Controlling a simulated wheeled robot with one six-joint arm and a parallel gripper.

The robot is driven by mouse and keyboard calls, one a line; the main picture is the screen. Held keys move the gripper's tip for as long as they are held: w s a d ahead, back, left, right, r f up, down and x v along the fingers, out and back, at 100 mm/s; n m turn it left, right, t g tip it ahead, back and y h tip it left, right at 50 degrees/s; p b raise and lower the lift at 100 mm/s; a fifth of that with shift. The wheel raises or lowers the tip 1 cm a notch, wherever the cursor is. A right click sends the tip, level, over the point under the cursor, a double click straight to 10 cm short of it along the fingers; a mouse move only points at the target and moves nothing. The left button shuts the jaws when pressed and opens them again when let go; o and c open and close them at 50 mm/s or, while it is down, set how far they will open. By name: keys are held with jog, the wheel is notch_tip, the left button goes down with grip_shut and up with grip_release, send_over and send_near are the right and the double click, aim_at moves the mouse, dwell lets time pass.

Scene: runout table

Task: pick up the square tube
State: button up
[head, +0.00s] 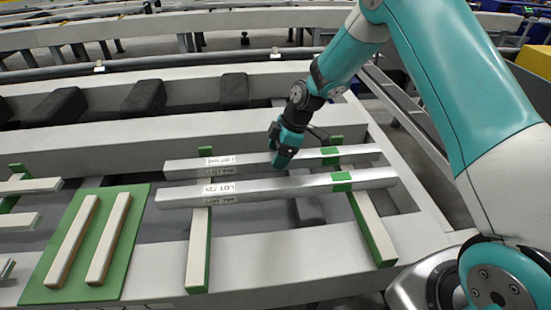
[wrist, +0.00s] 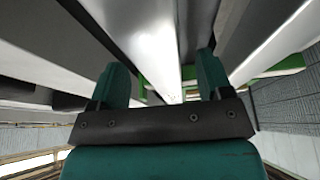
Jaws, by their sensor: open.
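Two long silvery bars lie side by side on the runout table: a far bar (head: 235,163) and a near bar (head: 260,190). Each has a white lot label toward its left and a green band toward its right. I cannot tell for sure from their shape which is the square tube. My gripper (head: 283,158) is open and points down over the middle of the far bar, hiding part of it. In the wrist view a shiny bar (wrist: 160,35) runs between the two spread fingers of my gripper (wrist: 162,78). I see no clear contact.
Green-edged pale supports (head: 198,245) cross under the bars. A green board (head: 75,283) with two pale strips lies at left. Dark blocks (head: 145,98) sit in the frame behind. A pale beam (head: 100,140) runs just behind the bars. The near bar lies close in front of my gripper.

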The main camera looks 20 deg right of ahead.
jog(key=shift+a+f, duration=0.25)
jog(key=shift+f, duration=0.45)
jog(key=c, duration=1.3)
jog(key=shift+w+r, duration=0.1)
grip_shut()
jog(key=shift+r, duration=0.1)
